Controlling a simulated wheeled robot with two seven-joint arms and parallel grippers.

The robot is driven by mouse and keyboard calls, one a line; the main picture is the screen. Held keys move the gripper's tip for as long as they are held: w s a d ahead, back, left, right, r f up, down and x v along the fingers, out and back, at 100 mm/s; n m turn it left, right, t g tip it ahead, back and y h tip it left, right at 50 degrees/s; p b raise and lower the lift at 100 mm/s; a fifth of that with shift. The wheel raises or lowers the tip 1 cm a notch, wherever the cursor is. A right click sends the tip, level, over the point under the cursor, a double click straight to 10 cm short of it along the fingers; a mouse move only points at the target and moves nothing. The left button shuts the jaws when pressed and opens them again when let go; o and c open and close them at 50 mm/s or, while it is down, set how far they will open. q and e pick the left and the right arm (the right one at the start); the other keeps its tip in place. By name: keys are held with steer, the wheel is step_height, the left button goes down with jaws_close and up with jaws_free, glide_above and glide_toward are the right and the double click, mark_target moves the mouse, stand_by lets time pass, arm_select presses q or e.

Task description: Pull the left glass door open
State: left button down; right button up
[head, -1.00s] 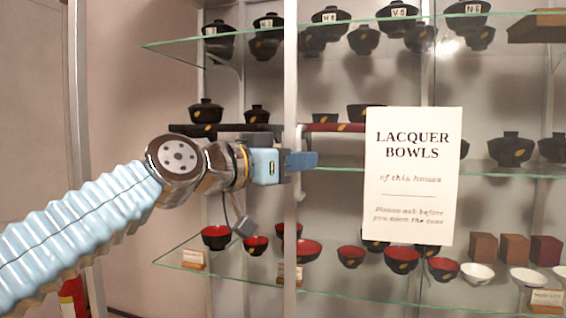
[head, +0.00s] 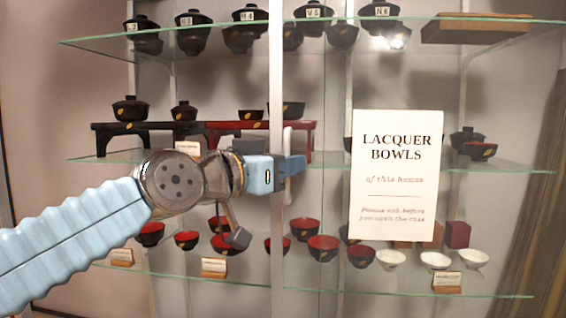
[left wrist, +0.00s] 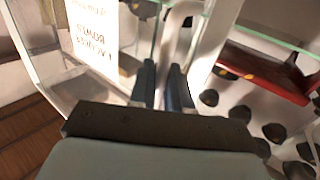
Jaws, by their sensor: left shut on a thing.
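The glass door carries a white sign reading "LACQUER BOWLS" (head: 397,175). A pale upright stile (head: 277,80) and a slim pale handle (head: 287,141) stand left of the sign. My left gripper (head: 295,166) is shut on the handle, with its fingertips covering its middle. The sign shows upside down there (left wrist: 92,35). How far the door stands open is hard to tell. My right gripper is out of view.
Behind the glass, shelves hold black lidded bowls (head: 130,109), red-lined bowls (head: 322,247) and white bowls (head: 435,260). A dark stand (head: 105,131) and a red stand (head: 311,140) are on the middle shelf. A brown wooden upright (head: 545,240) borders the right side.

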arm_select(q)
steer(key=shift+d+f, duration=0.1)
steer(key=c, duration=1.3)
jaws_free()
steer(key=b+v, duration=0.4)
steer(key=v, duration=1)
steer(key=shift+w, duration=0.1)
